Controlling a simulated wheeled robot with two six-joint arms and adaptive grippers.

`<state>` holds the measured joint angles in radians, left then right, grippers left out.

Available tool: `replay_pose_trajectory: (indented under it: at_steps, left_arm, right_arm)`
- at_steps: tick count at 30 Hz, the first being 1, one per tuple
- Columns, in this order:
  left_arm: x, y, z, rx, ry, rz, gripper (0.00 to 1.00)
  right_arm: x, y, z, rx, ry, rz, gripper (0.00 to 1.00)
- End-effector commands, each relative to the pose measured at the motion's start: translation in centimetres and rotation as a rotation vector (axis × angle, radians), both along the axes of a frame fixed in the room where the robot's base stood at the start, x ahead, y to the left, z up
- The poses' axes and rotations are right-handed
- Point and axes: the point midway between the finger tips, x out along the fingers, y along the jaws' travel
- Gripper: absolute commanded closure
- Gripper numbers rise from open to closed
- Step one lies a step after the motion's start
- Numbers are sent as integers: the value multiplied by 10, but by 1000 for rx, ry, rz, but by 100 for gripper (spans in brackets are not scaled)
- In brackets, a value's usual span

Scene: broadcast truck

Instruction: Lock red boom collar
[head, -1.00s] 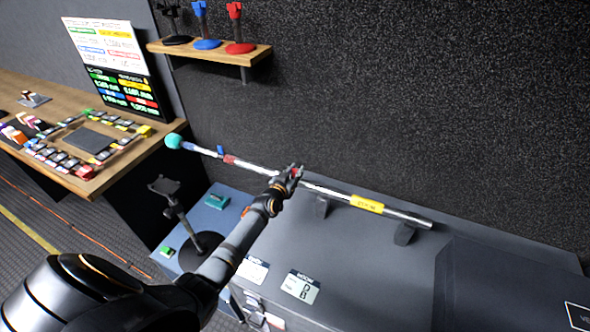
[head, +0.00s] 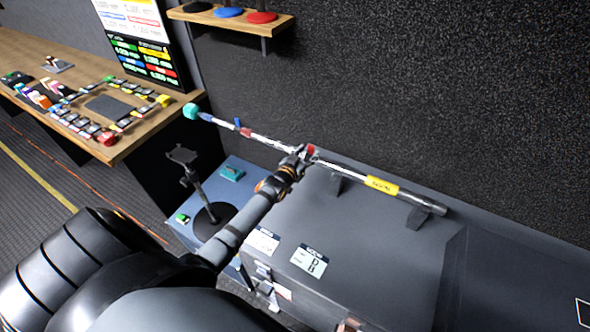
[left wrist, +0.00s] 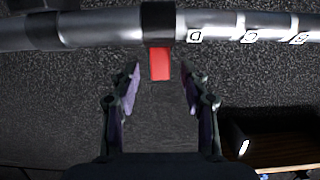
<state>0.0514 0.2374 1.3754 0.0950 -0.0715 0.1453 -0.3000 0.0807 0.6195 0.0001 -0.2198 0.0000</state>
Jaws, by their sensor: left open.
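The boom pole (head: 345,173) runs slanted across the head view, with a teal end (head: 191,111) at left and a yellow label (head: 382,186) toward the right. The red boom collar (head: 310,151) is on its middle part. In the left wrist view the collar shows as a dark band with a red tab (left wrist: 160,64) pointing down from the silver tube. My left gripper (head: 301,156) is at the collar. In the left wrist view its fingers (left wrist: 160,82) are open, one on each side of the red tab, with gaps on both sides. My right gripper is out of view.
The pole lies over dark supports (head: 336,183) on a grey case (head: 375,245). A black stand (head: 212,218) is on a blue-grey surface at left. A wooden desk (head: 150,125) holds coloured tiles. A shelf (head: 232,18) hangs on the dark wall behind.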

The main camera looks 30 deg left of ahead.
Motion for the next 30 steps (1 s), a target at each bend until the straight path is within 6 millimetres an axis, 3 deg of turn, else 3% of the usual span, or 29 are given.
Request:
replay_pose_trajectory:
  at_steps: [9, 15, 30]
  left_arm:
    - [-58, -3, -1, 4, 2, -1, 55]
    - [-83, -5, 0, 3, 1, -1, 55]
    - [-95, -5, 1, -1, -1, 0, 55]
  right_arm:
    - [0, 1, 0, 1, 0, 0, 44]
    - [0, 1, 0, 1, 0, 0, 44]
    - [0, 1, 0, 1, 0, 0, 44]
